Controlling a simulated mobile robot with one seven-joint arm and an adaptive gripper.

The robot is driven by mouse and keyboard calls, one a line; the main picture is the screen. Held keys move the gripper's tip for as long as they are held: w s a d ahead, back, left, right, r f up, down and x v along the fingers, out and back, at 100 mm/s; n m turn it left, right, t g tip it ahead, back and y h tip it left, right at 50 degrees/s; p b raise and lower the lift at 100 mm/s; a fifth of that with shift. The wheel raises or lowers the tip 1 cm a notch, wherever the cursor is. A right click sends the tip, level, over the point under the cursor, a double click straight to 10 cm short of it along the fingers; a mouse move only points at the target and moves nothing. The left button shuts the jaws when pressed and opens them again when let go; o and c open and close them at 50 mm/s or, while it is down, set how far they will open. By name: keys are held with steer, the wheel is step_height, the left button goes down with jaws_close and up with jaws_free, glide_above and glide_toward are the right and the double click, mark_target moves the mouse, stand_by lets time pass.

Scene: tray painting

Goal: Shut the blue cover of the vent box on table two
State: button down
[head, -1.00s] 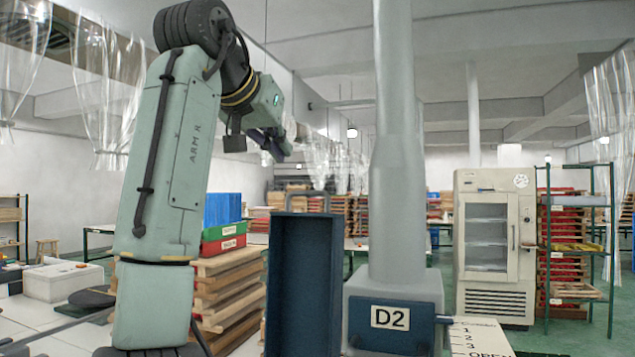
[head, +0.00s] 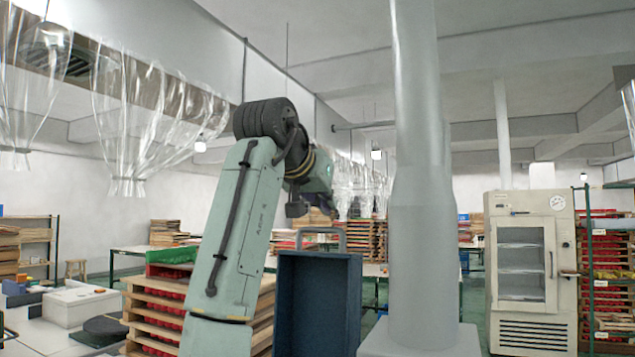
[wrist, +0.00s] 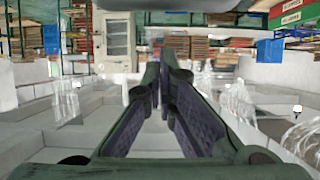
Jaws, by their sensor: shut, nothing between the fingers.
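The blue cover (head: 312,305) stands upright and open in the head view, with a grey handle (head: 320,237) along its top edge. Its lower end runs out of the frame. The grey vent box (head: 420,343) shows only its top at the bottom edge, right of the cover, with a thick grey pipe rising from it. My gripper (head: 328,207) is above the cover's handle in the picture, small and dark; how far in depth it is from the cover I cannot tell. In the wrist view my gripper (wrist: 166,75) is shut and empty, and no cover shows there.
Wooden racks with red trays (head: 160,310) stand left of the cover, partly behind my arm. The thick pipe (head: 415,150) rises just right of the cover. A white cabinet (head: 530,270) stands farther right. Clear plastic curtains (head: 150,125) hang at upper left.

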steer(key=shift+s+a+f, duration=0.3)
steer(key=shift+s+f, duration=0.3)
steer(key=shift+f, duration=0.2)
steer(key=shift+s+a+f, duration=0.15)
steer(key=shift+s, duration=0.1)
steer(key=shift+s+f, duration=0.2)
steer(key=shift+s, duration=0.1)
